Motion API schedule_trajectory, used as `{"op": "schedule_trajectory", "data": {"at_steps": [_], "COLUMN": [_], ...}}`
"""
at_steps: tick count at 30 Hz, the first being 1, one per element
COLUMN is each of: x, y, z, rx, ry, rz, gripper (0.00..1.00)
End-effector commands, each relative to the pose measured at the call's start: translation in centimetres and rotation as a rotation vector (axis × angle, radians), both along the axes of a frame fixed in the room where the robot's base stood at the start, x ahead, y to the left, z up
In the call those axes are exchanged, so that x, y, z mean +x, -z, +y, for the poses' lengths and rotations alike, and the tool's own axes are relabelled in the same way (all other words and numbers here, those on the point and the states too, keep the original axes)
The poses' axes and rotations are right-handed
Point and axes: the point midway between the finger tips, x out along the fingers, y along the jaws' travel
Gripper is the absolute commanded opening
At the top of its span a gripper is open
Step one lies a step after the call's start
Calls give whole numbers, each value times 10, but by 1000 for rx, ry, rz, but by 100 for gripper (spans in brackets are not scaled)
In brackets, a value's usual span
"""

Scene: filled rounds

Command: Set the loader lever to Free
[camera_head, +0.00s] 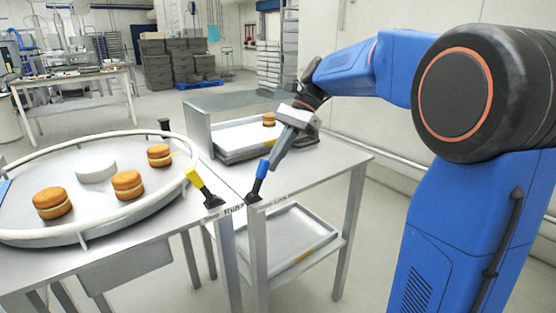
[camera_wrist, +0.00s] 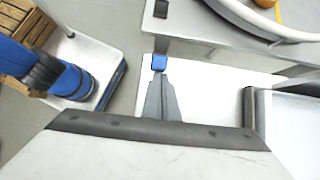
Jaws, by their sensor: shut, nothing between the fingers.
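The loader lever (camera_head: 261,176) has a blue knob and a dark base at the front corner of the right table. It tilts a little to the right in the head view. A small label by its base seems to end in "Lock"; the rest is too small to read. My gripper (camera_head: 273,168) is shut and empty, pointing down just right of the blue knob. In the wrist view the shut fingertips (camera_wrist: 160,76) are right at the blue knob (camera_wrist: 159,62); I cannot tell whether they touch. The lever's lower part is hidden there.
A yellow lever (camera_head: 201,184) labelled with "Run" stands close on the left. The round turntable (camera_head: 92,215) holds several filled rounds and a white disc (camera_head: 96,171). A tray (camera_head: 238,137) with one round (camera_head: 268,119) lies behind the gripper. The right table's front is clear.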

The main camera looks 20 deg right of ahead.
Motion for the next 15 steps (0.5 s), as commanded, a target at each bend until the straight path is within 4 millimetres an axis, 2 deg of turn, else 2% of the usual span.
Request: {"op": "schedule_trajectory", "data": {"at_steps": [15], "x": [-2], "y": [-5], "z": [5], "rx": [-50], "ry": [0], "rz": [-19], "gripper": [0]}}
